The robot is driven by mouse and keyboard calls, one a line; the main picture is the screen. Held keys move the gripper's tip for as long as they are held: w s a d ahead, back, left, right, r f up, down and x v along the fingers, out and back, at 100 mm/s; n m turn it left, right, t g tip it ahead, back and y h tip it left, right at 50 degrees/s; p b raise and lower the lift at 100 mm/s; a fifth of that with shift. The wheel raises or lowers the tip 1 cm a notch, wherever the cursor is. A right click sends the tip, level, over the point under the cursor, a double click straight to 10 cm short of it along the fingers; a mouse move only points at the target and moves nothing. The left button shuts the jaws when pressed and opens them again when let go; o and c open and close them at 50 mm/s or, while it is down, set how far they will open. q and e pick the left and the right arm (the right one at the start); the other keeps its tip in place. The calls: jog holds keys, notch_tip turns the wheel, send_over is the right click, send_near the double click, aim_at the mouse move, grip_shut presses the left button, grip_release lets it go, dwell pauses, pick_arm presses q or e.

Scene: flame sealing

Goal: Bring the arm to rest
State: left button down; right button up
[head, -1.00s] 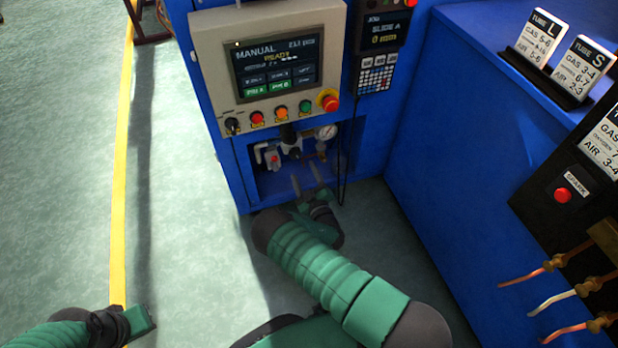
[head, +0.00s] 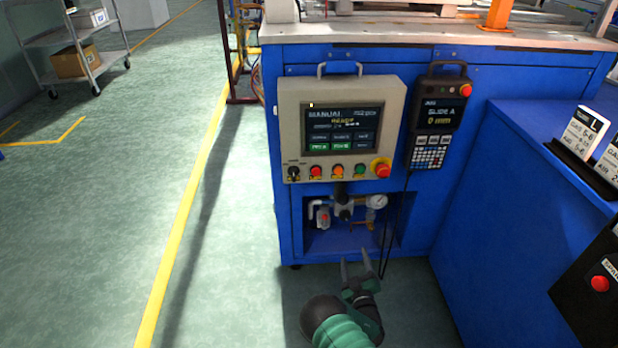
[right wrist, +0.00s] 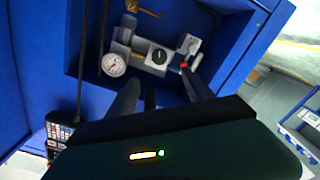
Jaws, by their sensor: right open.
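My right gripper (head: 357,266) is open and empty in the head view. It is in front of and a little below the recess in the blue machine cabinet (head: 292,222). Its two dark fingers also show in the right wrist view (right wrist: 160,98), pointing toward the valve and gauge in the recess, with nothing between the tips. My right arm comes up from the bottom edge of the head view. My left gripper is outside both views.
The control panel (head: 290,130) with its screen and buttons is above the recess. A pendant (head: 437,115) hangs to its right, its cable running down near my right gripper. A pressure gauge (head: 378,202) sits inside the recess. Open green floor lies to the left.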

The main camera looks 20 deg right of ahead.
jog(key=s+a+r+m+g+p, duration=0.2)
jog(key=s+r+m+g+p, duration=0.2)
jog(key=r+m+g, duration=0.35)
jog(key=s+a+r+n+g+y+p, duration=0.1)
jog(key=s+a+r+g, duration=0.25)
jog(key=s+r, duration=0.35)
jog(key=s+a+r+n+g+y+p, duration=0.15)
jog(key=s+a+r, duration=0.3)
jog(key=s, duration=0.55)
jog(key=s+a+r+n+g+y+p, duration=0.1)
jog(key=s+a+r+g+y, duration=0.15)
jog(key=s+a+r, duration=0.4)
notch_tip(320, 180, up, 36)
jog(key=d+h+p, duration=0.1)
jog(key=d+p, duration=0.1)
jog(key=p, duration=3.5)
jog(key=shift+s+f, duration=0.15)
jog(key=shift+s, duration=0.2)
jog(key=shift+d, duration=0.1)
